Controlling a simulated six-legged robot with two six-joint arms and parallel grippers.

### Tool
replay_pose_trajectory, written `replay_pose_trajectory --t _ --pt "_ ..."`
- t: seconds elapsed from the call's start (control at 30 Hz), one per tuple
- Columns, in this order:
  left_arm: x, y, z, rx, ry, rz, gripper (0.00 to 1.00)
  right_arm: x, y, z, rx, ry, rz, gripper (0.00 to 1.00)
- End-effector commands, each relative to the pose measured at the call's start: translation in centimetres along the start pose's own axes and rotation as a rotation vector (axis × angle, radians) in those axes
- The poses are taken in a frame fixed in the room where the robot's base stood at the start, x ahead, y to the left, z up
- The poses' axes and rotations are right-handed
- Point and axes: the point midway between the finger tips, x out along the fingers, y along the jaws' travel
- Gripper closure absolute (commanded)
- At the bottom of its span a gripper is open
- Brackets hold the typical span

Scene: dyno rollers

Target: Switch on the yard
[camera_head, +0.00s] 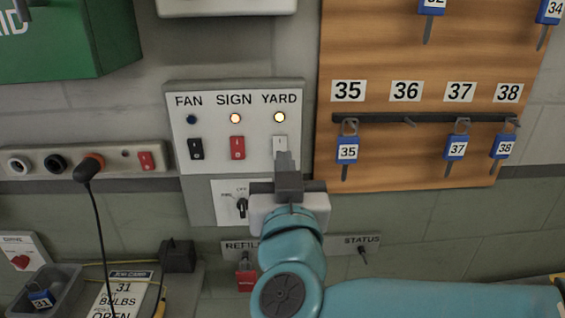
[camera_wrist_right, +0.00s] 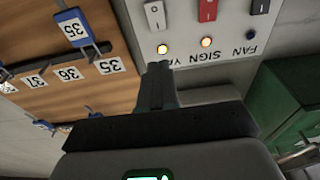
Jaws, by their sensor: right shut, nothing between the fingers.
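The switch panel (camera_head: 185,95) on the wall carries rockers marked FAN, SIGN and YARD, each with a lamp above. The white YARD switch (camera_head: 280,145) is partly hidden behind my right gripper. Its lamp (camera_head: 280,117) is lit, and it also glows in the right wrist view (camera_wrist_right: 162,49). The red SIGN switch (camera_head: 237,148) has a lit lamp; the black FAN switch (camera_head: 196,149) has a dark one. My right gripper (camera_head: 285,160) is shut and empty, its tips just below or at the YARD switch; I cannot tell if they touch. My left gripper is not in view.
A wooden key board (camera_head: 400,165) with numbered tags hangs to the right. A power strip (camera_head: 130,158) with a plugged-in cord is at left. A rotary switch plate (camera_head: 228,210) sits below the panel. A green box (camera_head: 65,45) juts out upper left.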

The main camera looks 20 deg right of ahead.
Motion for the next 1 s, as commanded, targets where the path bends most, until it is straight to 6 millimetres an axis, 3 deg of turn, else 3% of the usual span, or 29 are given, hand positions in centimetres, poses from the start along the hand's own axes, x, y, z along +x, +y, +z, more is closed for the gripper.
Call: replay_pose_trajectory --t 0.2,0.4,0.9,1.0 --pt "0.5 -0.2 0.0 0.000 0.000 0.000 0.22 -3.8 -0.1 -1.1 0.002 0.002 -0.004 1.00" --pt "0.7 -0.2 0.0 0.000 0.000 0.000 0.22 -5.5 0.0 -1.5 -0.001 0.000 -0.001 1.00" --pt "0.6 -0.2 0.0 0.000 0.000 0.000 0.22 -5.7 0.1 -1.6 -0.002 -0.002 0.004 1.00" --pt "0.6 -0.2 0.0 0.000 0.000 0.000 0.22 -4.3 1.2 -0.1 -0.029 -0.028 0.051 1.00"
